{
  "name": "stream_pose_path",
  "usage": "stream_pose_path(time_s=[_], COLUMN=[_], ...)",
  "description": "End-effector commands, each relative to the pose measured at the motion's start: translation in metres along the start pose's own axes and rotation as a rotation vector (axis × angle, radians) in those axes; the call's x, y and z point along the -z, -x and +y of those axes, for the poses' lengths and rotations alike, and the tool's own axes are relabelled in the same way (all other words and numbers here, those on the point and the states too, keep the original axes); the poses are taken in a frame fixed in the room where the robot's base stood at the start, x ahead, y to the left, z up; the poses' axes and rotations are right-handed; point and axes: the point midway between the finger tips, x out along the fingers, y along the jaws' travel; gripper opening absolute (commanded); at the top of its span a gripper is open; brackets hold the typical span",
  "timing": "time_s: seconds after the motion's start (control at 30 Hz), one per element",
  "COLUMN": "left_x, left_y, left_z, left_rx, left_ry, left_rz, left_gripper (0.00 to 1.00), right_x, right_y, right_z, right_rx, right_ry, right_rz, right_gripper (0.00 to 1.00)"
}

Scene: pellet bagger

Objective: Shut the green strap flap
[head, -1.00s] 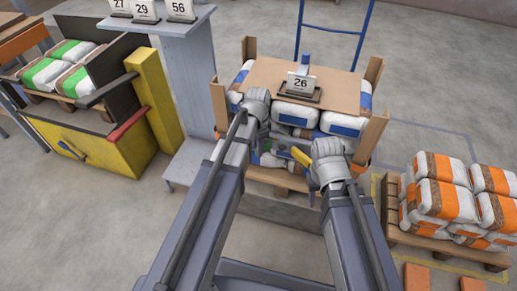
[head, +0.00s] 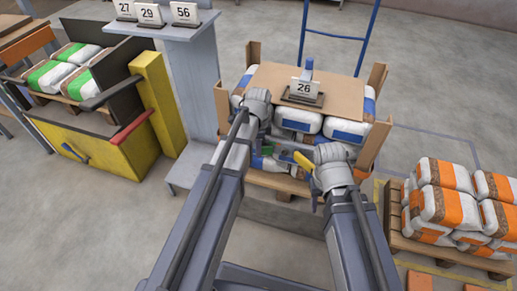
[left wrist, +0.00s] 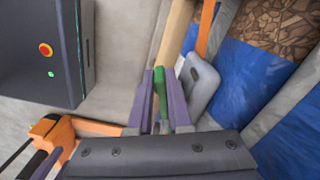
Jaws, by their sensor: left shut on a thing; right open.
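The green strap flap (left wrist: 160,84) is a narrow green piece, seen nearly edge-on in the left wrist view. The fingers of my left gripper (left wrist: 152,98) are shut on it, one on each side. In the head view a small bit of green (head: 267,150) shows just below my left gripper (head: 266,143), at the front of the pallet load. A grey plate (left wrist: 203,82) sits close beside the flap. My right gripper (head: 309,176) is open in front of the load, to the right; its fingers are small and partly hidden by its wrist.
Bags with blue bands (head: 298,118) stand on a pallet under a brown board (head: 340,86) with wooden corner posts. A yellow piece (head: 303,160) lies by my right gripper. Orange-banded bags (head: 440,208) stand at right, a grey pillar (head: 190,85) at left.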

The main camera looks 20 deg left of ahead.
Motion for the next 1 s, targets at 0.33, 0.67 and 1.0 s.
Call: stream_pose_path(time_s=[0.33, 0.67, 1.0], left_x=[0.0001, 0.0001, 0.0003], left_y=[-0.0001, 0.0000, 0.0001], left_z=[0.0003, -0.0009, -0.0006], left_rx=[-0.001, 0.002, 0.005], left_ry=[0.000, 0.002, 0.028], left_rz=[0.000, 0.000, 0.000], left_gripper=[0.24, 0.47, 0.47], right_x=[0.0000, 0.0000, 0.0000], right_y=[-0.0001, 0.0000, 0.0001], right_z=[0.0000, 0.0000, 0.0000], right_rx=[0.000, 0.000, 0.000], right_ry=[0.000, 0.000, 0.000], right_rz=[0.000, 0.000, 0.000], right_gripper=[0.45, 0.45, 0.45])
